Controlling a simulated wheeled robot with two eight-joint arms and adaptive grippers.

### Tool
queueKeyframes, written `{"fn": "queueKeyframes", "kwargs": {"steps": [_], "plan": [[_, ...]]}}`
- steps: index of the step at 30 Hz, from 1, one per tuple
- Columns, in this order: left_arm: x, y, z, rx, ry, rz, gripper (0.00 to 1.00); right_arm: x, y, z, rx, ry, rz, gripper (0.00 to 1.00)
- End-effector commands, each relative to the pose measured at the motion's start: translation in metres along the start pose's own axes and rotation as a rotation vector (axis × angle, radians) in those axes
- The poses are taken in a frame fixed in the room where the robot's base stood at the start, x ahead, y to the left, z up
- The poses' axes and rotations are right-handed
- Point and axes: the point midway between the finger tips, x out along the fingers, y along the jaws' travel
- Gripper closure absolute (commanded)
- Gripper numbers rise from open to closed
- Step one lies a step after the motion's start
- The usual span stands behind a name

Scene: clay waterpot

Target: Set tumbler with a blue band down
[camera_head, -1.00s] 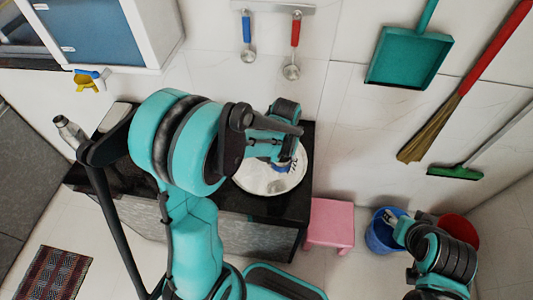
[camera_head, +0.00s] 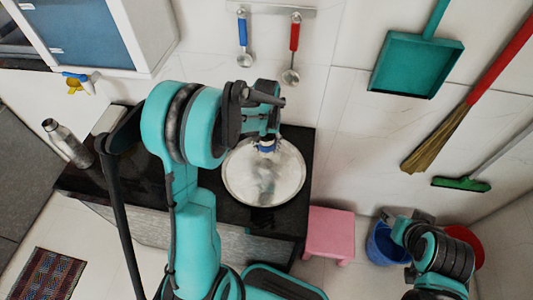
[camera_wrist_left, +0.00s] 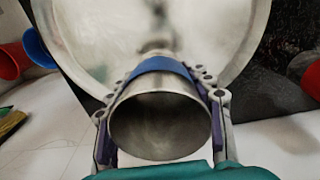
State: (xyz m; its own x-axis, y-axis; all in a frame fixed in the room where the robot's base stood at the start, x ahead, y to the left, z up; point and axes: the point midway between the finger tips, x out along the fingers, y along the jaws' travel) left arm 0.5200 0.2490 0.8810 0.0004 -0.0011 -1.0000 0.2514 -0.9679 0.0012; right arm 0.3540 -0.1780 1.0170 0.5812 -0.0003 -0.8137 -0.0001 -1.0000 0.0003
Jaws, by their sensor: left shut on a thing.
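The metal tumbler with a blue band (camera_head: 267,148) is in my left gripper (camera_head: 263,130), at the back part of a round metal plate in the head view. In the left wrist view the tumbler (camera_wrist_left: 155,125) shows its open mouth towards the camera. The fingers of my left gripper (camera_wrist_left: 160,92) close on its two sides, near the blue band. The round plate (camera_head: 237,182) lies on the black counter; it also fills the top of the wrist view (camera_wrist_left: 95,30). I cannot tell whether the tumbler touches the plate. My right gripper (camera_head: 390,217) is by the blue bucket, its jaws unclear.
A metal bottle (camera_head: 67,143) stands at the counter's left. A pink stool (camera_head: 330,232), a blue bucket (camera_head: 380,245) and a red bucket (camera_head: 466,240) are on the floor at right. Ladles, a dustpan (camera_head: 415,65) and brooms hang on the wall. The plate's front is clear.

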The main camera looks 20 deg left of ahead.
Motion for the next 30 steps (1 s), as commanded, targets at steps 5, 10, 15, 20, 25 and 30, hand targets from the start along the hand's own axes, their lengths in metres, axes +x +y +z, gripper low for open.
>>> {"fn": "queueKeyframes", "kwargs": {"steps": [5,10,15,20,25,30], "plan": [[0.028,0.000,0.000,0.000,0.002,-0.001,0.78,0.011,0.000,0.008,0.000,0.000,0.000,0.55],[0.039,0.000,0.001,0.000,0.003,-0.001,0.78,0.015,0.000,0.010,0.000,0.000,0.000,0.55],[0.037,0.000,0.001,0.000,0.003,-0.001,0.78,0.013,0.000,0.010,0.000,0.000,0.000,0.55],[0.041,0.000,0.001,0.000,0.003,-0.001,0.44,0.016,0.000,0.012,0.000,0.000,0.000,0.55],[0.040,0.000,0.001,0.000,0.003,-0.001,0.27,0.016,0.000,0.011,0.000,0.000,0.000,0.55],[0.040,0.000,0.001,0.000,0.003,-0.001,0.27,0.016,0.000,0.011,0.000,0.000,0.000,0.55]]}}
